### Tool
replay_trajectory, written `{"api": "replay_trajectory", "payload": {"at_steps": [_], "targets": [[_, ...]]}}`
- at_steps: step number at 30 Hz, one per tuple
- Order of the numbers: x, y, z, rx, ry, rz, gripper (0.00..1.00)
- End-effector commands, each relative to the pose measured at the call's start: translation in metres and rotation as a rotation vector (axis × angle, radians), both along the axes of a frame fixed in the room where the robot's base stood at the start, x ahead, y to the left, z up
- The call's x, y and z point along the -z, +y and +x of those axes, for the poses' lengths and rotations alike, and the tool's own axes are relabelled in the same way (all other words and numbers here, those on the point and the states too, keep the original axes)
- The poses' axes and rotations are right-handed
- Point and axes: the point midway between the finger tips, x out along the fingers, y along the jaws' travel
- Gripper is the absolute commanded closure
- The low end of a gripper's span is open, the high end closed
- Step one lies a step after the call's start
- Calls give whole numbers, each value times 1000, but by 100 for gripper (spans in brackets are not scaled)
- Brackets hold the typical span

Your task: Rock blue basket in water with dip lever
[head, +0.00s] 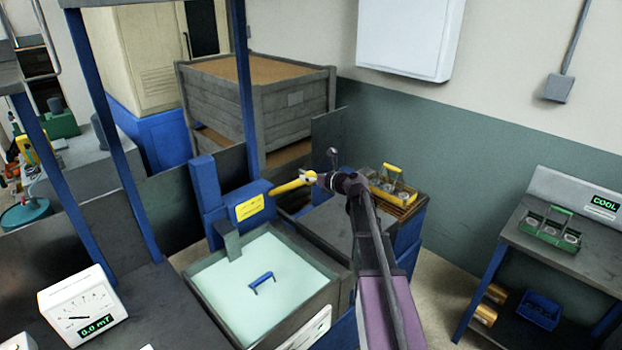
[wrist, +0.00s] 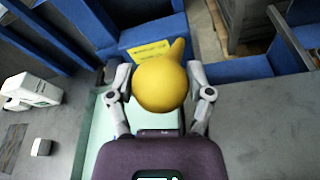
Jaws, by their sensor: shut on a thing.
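The blue basket's handle (head: 262,281) shows above the pale water in the tank (head: 311,301); the rest of the basket is hidden below the surface. The yellow dip lever (head: 288,187) sticks out from the blue post beside the tank's back edge. My gripper (head: 317,180) is at the lever's outer end. In the wrist view, my gripper (wrist: 166,88) has one finger on each side of the lever's round yellow knob (wrist: 162,86) and is shut on it.
A yellow-handled basket (head: 392,186) stands on the bench right of the tank. A green basket (head: 549,232) stands on the right-hand table under a COOL display (head: 604,203). A meter (head: 83,308) stands at lower left. A wooden crate (head: 291,112) is behind.

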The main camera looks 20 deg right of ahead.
Motion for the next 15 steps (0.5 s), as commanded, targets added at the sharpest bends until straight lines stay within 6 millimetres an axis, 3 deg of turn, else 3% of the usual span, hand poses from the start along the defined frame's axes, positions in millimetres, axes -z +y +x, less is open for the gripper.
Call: {"api": "replay_trajectory", "payload": {"at_steps": [1, 4, 15], "targets": [[-2, 0, 2, 2, -4, 8, 27], [-2, 0, 2, 3, -3, 6, 0], [-1, -2, 0, 4, -2, 4, 0]]}}
